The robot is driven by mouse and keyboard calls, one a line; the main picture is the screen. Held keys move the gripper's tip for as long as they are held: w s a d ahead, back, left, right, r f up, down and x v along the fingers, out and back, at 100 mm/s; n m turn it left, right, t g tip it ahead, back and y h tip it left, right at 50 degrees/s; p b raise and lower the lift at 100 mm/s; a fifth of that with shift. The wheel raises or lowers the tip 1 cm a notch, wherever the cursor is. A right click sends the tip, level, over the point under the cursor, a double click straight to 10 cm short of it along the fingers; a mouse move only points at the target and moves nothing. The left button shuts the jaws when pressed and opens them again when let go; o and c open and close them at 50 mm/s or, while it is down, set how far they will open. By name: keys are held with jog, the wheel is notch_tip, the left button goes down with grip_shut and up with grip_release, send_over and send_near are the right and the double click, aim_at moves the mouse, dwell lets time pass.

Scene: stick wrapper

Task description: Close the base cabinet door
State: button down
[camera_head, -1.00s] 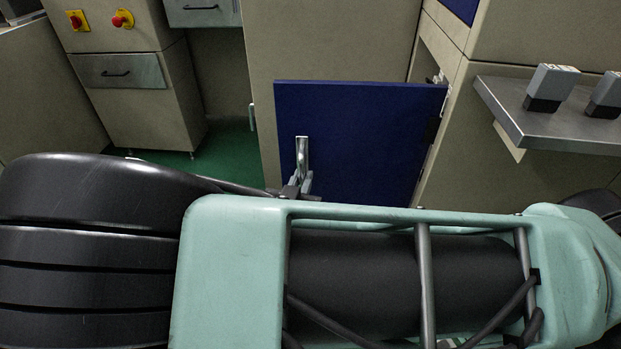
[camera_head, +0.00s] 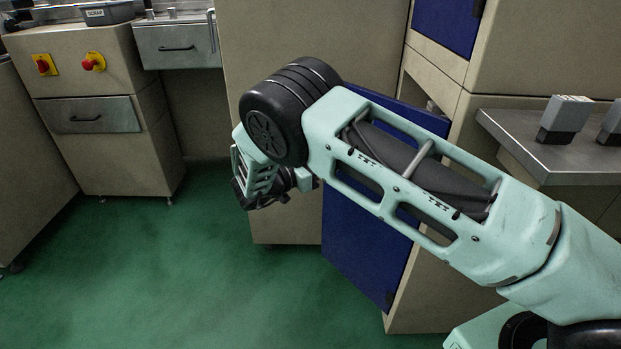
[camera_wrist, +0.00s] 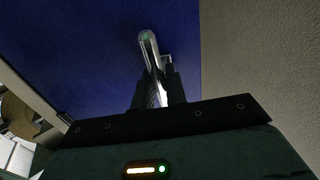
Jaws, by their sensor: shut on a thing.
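The blue base cabinet door (camera_head: 365,245) stands open, its hinge side at the right against the beige cabinet frame (camera_head: 409,290). My arm covers its upper and middle part in the head view. In the wrist view the door (camera_wrist: 95,45) fills the upper left and middle. Its metal bar handle (camera_wrist: 149,47) stands out from the blue face. My gripper (camera_wrist: 159,88) is shut on the handle's lower part, with the dark fingers on both sides of it. The fingertips and handle are hidden behind my wrist in the head view.
A steel shelf (camera_head: 520,150) with grey-and-black blocks (camera_head: 565,118) juts out at the right. A drawer unit (camera_head: 110,150) with red knobs stands at the left. Green floor (camera_head: 210,270) is clear in front. A beige panel (camera_wrist: 265,60) is beside the door in the wrist view.

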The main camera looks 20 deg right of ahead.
jog(key=w+d+m+g+b, duration=0.1)
jog(key=w+d+m+g, duration=0.2)
jog(key=d, duration=1.5)
jog(key=shift+d+m+g+b, duration=0.3)
jog(key=shift+m+g, duration=0.5)
jog(key=shift+g, duration=1.4)
jog(key=shift+s, duration=0.1)
jog(key=c, duration=1.5)
grip_release()
jog(key=shift+d, duration=0.1)
jog(key=w+a, duration=0.2)
jog(key=a, duration=1.5)
jog(key=shift+w+a+p, duration=0.15)
jog(key=shift+w+p, duration=0.15)
jog(key=shift+w, duration=0.05)
